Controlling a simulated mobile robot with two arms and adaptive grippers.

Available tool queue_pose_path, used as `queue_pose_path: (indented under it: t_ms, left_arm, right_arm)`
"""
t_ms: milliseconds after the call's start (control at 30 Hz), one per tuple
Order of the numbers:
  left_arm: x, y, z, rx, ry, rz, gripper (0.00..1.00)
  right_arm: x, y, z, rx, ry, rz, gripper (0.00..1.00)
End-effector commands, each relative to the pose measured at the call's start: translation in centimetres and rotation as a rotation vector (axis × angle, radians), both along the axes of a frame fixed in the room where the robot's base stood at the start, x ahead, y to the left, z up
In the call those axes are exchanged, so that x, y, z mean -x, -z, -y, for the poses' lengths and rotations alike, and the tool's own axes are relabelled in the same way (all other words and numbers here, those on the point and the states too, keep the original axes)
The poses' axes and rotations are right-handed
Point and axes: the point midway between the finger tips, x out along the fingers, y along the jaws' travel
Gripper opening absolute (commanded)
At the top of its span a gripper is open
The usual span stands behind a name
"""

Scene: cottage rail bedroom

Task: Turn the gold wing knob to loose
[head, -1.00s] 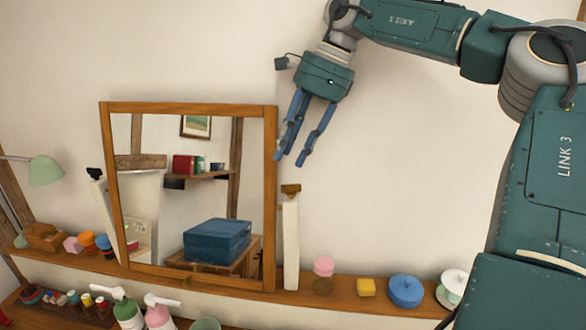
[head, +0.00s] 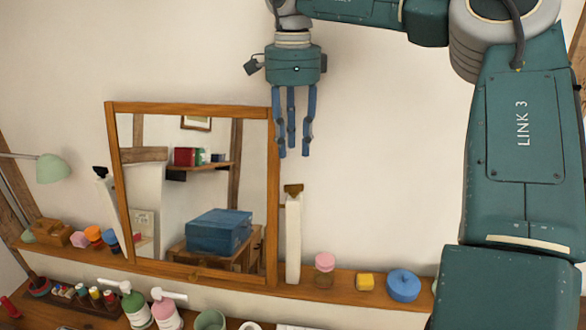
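The gold wing knob (head: 293,190) sits at the top of the white post (head: 292,240) at the right side of the wood-framed mirror (head: 272,190). A dark knob (head: 100,172) sits on the matching post at the mirror's left. My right gripper (head: 294,152) points down just above the gold knob in the picture, with its blue fingers apart and nothing between them. A gap of wall shows between fingertips and knob; I cannot tell their distance in depth. My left gripper is not in view.
The shelf (head: 343,280) holds a pink-topped jar (head: 324,268), a yellow block (head: 365,281) and a blue round container (head: 403,285) right of the post. A green lamp (head: 53,168) is at the left. Bottles stand below. The wall right of the post is clear.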

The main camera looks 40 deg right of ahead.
Motion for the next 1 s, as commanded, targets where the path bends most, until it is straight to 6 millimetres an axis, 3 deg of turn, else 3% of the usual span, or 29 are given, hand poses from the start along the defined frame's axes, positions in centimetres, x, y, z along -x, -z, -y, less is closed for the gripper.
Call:
queue_pose_path:
  t_ms: [300, 500, 900, 933, 1000]
  left_arm:
    - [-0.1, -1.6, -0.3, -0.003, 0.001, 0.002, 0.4]
    - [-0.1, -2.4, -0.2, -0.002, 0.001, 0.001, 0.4]
    - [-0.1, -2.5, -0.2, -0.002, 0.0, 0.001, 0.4]
    - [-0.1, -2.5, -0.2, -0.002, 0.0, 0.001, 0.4]
    - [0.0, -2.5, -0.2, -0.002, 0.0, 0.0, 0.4]
  right_arm:
    - [0.2, 5.8, 0.0, -0.005, -0.001, -0.004, 0.3]
    - [0.1, 8.6, 0.0, -0.004, 0.0, -0.001, 0.3]
    - [0.1, 9.7, 0.1, -0.005, 0.001, 0.002, 0.3]
    - [0.1, 9.7, 0.1, -0.005, 0.0, 0.002, 0.28]
    - [0.1, 9.7, 0.1, -0.005, 0.0, 0.002, 0.14]
